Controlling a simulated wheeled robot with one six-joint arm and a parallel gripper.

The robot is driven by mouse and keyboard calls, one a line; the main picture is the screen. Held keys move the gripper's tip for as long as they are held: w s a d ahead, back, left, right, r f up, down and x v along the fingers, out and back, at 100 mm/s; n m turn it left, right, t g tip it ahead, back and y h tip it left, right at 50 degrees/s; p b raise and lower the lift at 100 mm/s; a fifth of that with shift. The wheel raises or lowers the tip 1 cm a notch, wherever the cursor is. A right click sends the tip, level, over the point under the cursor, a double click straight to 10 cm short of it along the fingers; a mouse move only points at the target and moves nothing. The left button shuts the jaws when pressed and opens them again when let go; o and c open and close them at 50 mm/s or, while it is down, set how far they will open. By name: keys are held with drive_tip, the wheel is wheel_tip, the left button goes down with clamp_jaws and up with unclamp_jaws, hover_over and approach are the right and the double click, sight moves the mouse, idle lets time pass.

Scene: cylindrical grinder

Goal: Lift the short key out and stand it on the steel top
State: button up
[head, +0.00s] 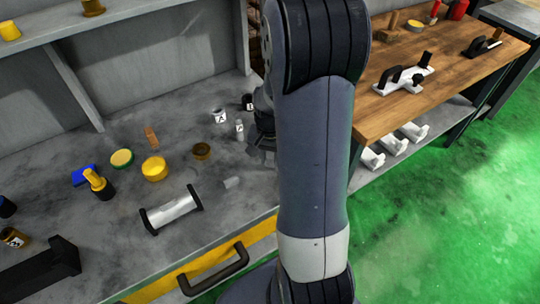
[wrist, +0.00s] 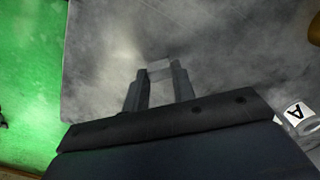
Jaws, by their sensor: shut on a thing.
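My gripper (wrist: 158,80) is shut on a small pale grey piece (wrist: 159,67), which sits between its two fingertips in the wrist view. I take this piece to be the short key, but its shape is mostly hidden by the fingers. In the head view my gripper (head: 262,148) is over the right part of the grey steel top (head: 215,220), partly hidden behind my arm. The steel top (wrist: 235,50) fills most of the wrist view.
A white labelled pot (head: 219,116) and a smaller labelled one (head: 240,128) stand left of my gripper. A silver cylinder between black ends (head: 173,209), a yellow tin (head: 154,168) and a brown pot (head: 201,151) stand further left. A wooden bench (head: 400,115) is at right.

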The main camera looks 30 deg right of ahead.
sight(270, 161)
drive_tip(key=shift+f+b, duration=0.5)
drive_tip(key=shift+f, duration=0.1)
idle(0.3)
drive_tip(key=o, duration=1.1)
drive_tip(key=shift+r, duration=0.1)
wheel_tip(270, 161, up, 11)
drive_tip(key=shift+f+p, duration=0.15)
drive_tip(key=shift+p, duration=0.2)
wheel_tip(270, 161, down, 11)
drive_tip(key=shift+r+b, duration=0.1)
drive_tip(key=shift+b, duration=0.2)
drive_tip(key=shift+r+p, duration=0.4)
drive_tip(key=shift+r, duration=0.05)
